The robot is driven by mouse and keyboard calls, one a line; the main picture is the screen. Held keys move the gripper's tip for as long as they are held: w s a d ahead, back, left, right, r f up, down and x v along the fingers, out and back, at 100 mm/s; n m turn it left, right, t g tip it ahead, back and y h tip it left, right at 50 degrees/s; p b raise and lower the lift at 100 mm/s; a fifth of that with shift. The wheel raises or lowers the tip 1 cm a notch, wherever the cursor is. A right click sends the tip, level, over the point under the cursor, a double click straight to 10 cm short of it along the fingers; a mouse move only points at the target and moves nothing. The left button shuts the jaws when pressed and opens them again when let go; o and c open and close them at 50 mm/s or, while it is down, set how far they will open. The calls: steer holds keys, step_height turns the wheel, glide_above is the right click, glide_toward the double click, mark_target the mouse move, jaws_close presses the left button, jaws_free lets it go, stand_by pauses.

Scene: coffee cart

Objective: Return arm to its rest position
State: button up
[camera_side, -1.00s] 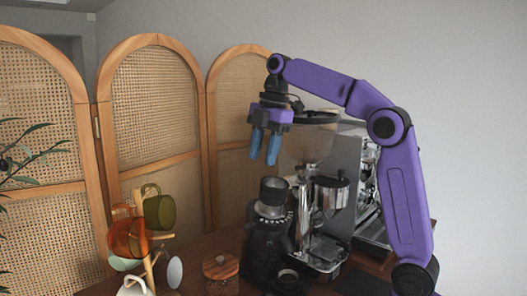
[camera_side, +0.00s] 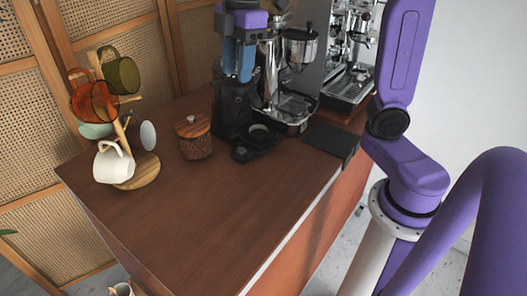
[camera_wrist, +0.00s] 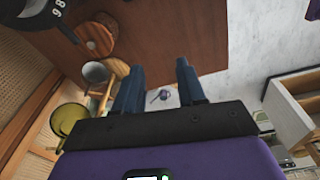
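My gripper (camera_side: 238,62) hangs fingers-down in the side view, in front of the black coffee grinder (camera_side: 231,108) in the picture. Its two blue fingers are apart with nothing between them. In the wrist view my gripper (camera_wrist: 160,68) also shows spread, empty fingers. The wrist view looks down past the counter's edge to the pale floor. The upper part of my arm is cut off by the top of the side view.
The wooden counter (camera_side: 220,205) is clear at the front. A mug tree (camera_side: 126,138) holds several mugs, including a white mug (camera_side: 113,164). A wooden-lidded jar (camera_side: 194,140), a chrome espresso machine (camera_side: 352,60) and a black mat (camera_side: 332,140) stand or lie around.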

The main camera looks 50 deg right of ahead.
steer(key=s+d+f+m, duration=0.1)
steer(key=s+f, duration=0.6)
steer(key=s, duration=0.3)
steer(key=s+d+f+m+h, duration=0.1)
steer(key=s+d+f+m, duration=0.1)
steer(key=s+f, duration=0.6)
steer(key=s, duration=0.3)
steer(key=shift+s+d, duration=0.25)
steer(key=shift+d, duration=0.05)
steer(key=shift+r, duration=0.1)
stand_by(0.4)
